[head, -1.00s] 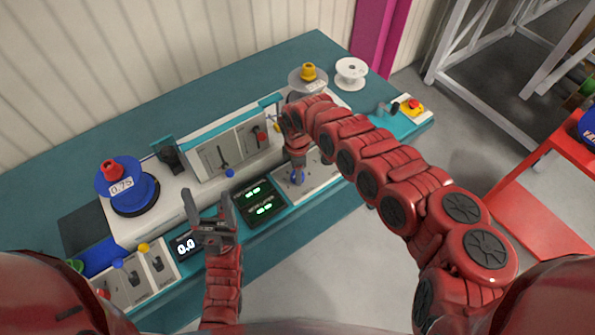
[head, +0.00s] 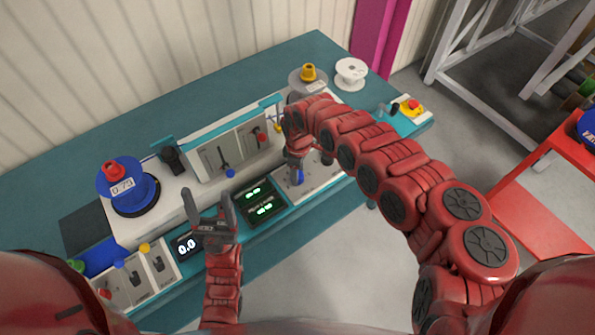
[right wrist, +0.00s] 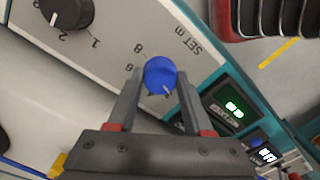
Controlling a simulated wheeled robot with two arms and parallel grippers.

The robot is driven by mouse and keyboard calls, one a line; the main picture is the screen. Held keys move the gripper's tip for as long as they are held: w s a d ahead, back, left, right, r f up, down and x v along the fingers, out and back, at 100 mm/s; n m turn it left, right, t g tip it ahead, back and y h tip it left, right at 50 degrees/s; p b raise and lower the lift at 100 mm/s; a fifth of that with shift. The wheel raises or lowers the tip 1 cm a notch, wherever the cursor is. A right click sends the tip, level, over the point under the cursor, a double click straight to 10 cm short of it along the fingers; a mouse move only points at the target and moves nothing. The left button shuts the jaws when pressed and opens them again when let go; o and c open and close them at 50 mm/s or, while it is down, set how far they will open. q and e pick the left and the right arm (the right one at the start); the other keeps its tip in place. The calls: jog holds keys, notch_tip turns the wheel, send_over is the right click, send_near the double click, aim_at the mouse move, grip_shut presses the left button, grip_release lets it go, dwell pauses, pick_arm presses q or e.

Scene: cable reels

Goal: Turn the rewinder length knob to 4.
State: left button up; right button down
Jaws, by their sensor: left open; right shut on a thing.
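A blue knob (right wrist: 160,72) with a white pointer mark sits on a pale panel with printed numbers and "SET m" in the right wrist view. The pointer faces the lower right of that picture; the number there is partly hidden. My right gripper (right wrist: 160,84) is shut on this knob, one finger on each side. In the head view the blue knob (head: 300,176) shows below my right gripper (head: 298,165), at the rewinder panel's front. My left gripper (head: 212,212) is open and empty above the bench's front edge, near the displays.
A black knob (right wrist: 66,12) with 1 and 2 beside it is on the same panel. A blue reel (head: 127,187), green displays (head: 258,200) and a lever panel (head: 230,152) stand on the bench. A white spool (head: 351,73) is at the back right.

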jog(key=m, duration=0.5)
jog(key=shift+d+r+m+p, duration=0.1)
jog(key=shift+m+p, duration=0.2)
jog(key=shift+p, duration=0.05)
jog(key=m, duration=0.4)
jog(key=shift+s, duration=0.1)
jog(key=shift+m, duration=0.4)
jog(key=shift+c, duration=1.5)
grip_release()
